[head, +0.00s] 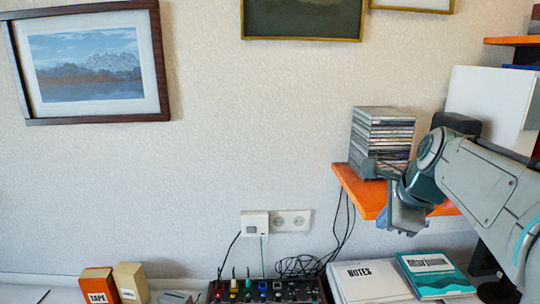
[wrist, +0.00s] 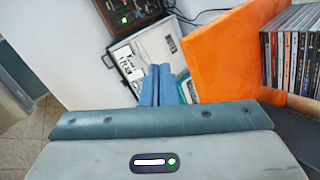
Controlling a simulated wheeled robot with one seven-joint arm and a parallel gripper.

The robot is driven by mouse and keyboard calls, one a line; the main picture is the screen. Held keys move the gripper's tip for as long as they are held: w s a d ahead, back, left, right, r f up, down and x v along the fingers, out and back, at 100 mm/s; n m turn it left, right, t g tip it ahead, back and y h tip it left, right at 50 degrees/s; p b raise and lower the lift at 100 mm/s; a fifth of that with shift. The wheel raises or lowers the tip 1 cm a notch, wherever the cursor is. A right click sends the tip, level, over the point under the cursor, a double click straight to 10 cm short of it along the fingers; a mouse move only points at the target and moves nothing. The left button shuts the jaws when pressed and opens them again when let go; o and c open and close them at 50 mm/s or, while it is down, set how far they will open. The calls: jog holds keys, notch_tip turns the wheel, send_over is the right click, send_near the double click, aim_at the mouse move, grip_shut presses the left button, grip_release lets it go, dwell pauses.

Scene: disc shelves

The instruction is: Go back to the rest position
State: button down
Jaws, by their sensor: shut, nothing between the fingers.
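My gripper shows at the right of the head view (head: 380,218), in front of the orange shelf, with my arm coming in from the right edge. In the wrist view my gripper (wrist: 158,72) has its two blue fingers together, with nothing between them. In the head view the fingers are small and partly hidden by my own wrist.
An orange shelf (head: 352,190) bears a stack of disc cases (head: 382,135), close to my arm. Below lie a white notes binder (head: 365,282), a teal book (head: 437,276) and a mixer (head: 265,292). The wall at left centre has free room before it.

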jog(key=s+a+f+n+g, duration=0.1)
jog(key=s+a+f+n, duration=0.1)
jog(key=s+f+n, duration=0.3)
jog(key=s+a+f+n+g, duration=0.1)
jog(key=s+a+f+n, duration=0.2)
jog(key=n, duration=0.6)
jog(key=s+a+f+n+h, duration=0.1)
jog(key=s+a+f+n, duration=0.2)
jog(key=s+f+n, duration=0.3)
jog(key=shift+s+f+n+g, duration=0.4)
jog(key=shift+s+n, duration=0.2)
jog(key=shift+s, duration=0.4)
